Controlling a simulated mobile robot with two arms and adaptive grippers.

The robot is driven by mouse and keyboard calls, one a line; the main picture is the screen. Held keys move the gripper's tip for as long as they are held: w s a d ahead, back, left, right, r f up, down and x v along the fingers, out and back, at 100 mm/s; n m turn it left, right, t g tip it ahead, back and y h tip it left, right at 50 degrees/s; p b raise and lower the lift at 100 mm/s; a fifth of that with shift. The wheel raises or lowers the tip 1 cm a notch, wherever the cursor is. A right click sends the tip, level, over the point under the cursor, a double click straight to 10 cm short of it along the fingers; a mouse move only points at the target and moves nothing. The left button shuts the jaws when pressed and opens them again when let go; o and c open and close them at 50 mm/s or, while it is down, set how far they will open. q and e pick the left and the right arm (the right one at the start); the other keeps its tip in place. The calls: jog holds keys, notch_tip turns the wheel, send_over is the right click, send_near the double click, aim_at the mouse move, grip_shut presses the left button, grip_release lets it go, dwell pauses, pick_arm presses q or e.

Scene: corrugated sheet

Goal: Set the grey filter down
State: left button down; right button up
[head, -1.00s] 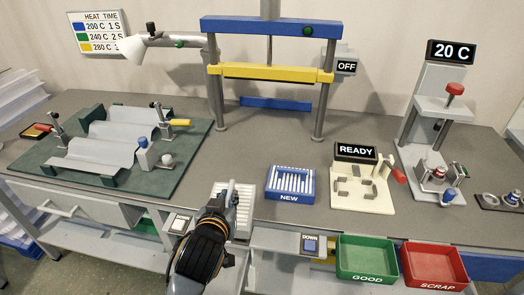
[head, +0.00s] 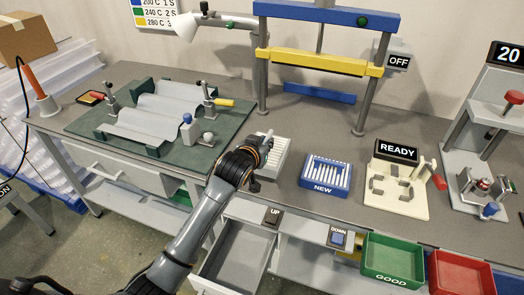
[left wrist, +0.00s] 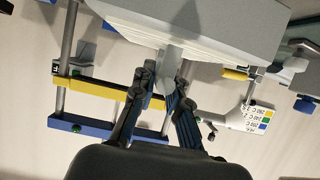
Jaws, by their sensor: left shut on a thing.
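The grey filter (head: 272,163), a flat grey block with pale pleats, is over the bench between the green fixture and the blue NEW tray. My left gripper (head: 262,146) is shut on its grey handle, at the filter's near left side. In the left wrist view the gripper (left wrist: 165,92) holds the handle (left wrist: 172,68), and the filter's grey body (left wrist: 235,30) fills the top. Whether its underside touches the bench cannot be told. My right gripper is not in view.
The blue NEW tray (head: 325,175) stands close to the filter's right. The green fixture (head: 165,130) lies to the left, the press (head: 315,65) behind. An open grey drawer (head: 232,255) juts out in front. Bare bench (head: 285,120) lies behind the filter.

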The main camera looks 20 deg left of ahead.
pick_arm(q)
jog(key=shift+w+a+f, duration=0.35)
jog(key=shift+a+f, duration=0.05)
jog(key=shift+f, duration=0.15)
jog(key=shift+w+a+f, duration=0.3)
jog(key=shift+a+f, duration=0.05)
jog(key=shift+f, duration=1.85)
jog(key=c, duration=1.3)
grip_release()
jog(key=shift+f, duration=0.1)
jog(key=shift+c, duration=0.2)
jog(key=v, duration=1.2)
jog(key=shift+a, duration=0.1)
